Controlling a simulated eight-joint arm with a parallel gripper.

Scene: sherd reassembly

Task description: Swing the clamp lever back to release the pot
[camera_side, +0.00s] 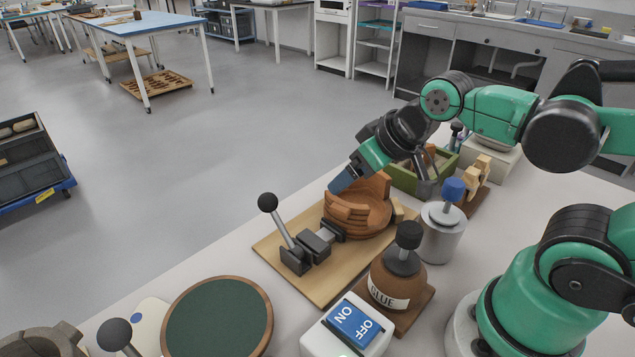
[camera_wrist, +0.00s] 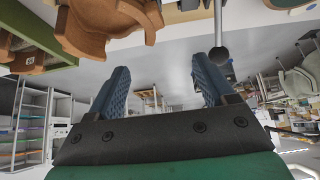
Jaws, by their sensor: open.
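The clamp (camera_side: 306,252) is bolted to a wooden board beside the pot. Its lever (camera_side: 283,228) stands up and leans left, away from the pot, with a black ball knob (camera_side: 268,201) on top. The brown pot (camera_side: 358,222), with a broken, stepped rim, sits at the clamp's pad; I cannot tell if they touch. My gripper (camera_side: 338,186) has blue fingers and hovers over the pot's rim, right of the knob. In the wrist view it is open and empty (camera_wrist: 160,72); the knob (camera_wrist: 219,54) shows by the right finger, and the pot (camera_wrist: 95,28) at upper left.
The wooden board (camera_side: 330,287) carries the clamp and pot. A glue bottle (camera_side: 397,279), a metal canister (camera_side: 441,234) and a green crate (camera_side: 408,181) stand close to the pot's right. A switch box (camera_side: 350,325) and round green pad (camera_side: 218,318) are in front. Space left of the lever is clear.

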